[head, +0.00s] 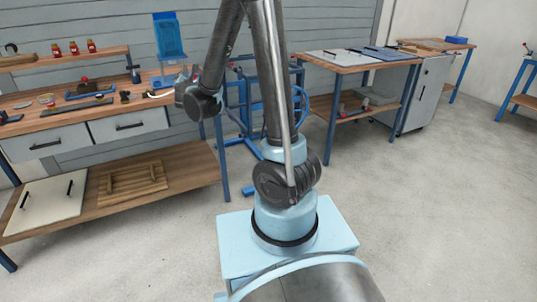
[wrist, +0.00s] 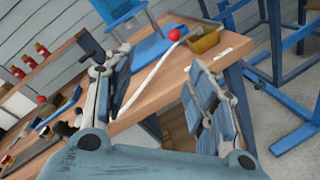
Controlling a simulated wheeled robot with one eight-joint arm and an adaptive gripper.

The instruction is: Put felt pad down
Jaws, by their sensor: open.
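My gripper (wrist: 152,72) is open in the wrist view, with its two jointed fingers wide apart and nothing held between them. The wooden workbench top (wrist: 150,92) lies beyond and between the fingers. In the head view my gripper (head: 186,80) is small and partly hidden by my dark wrist, over the right end of the workbench (head: 115,60). I cannot pick out a felt pad with certainty in either view. A tan block-like item (wrist: 205,41) and a small pale piece (wrist: 222,54) lie near the bench's edge in the wrist view.
A blue stand (head: 168,38) rises at the bench's back, with a red ball (wrist: 174,34) near its base. Red bottles (head: 74,48) stand on a shelf. Tools lie across the bench. A blue frame (head: 240,98) stands to its right. Open floor (head: 430,200) lies at right.

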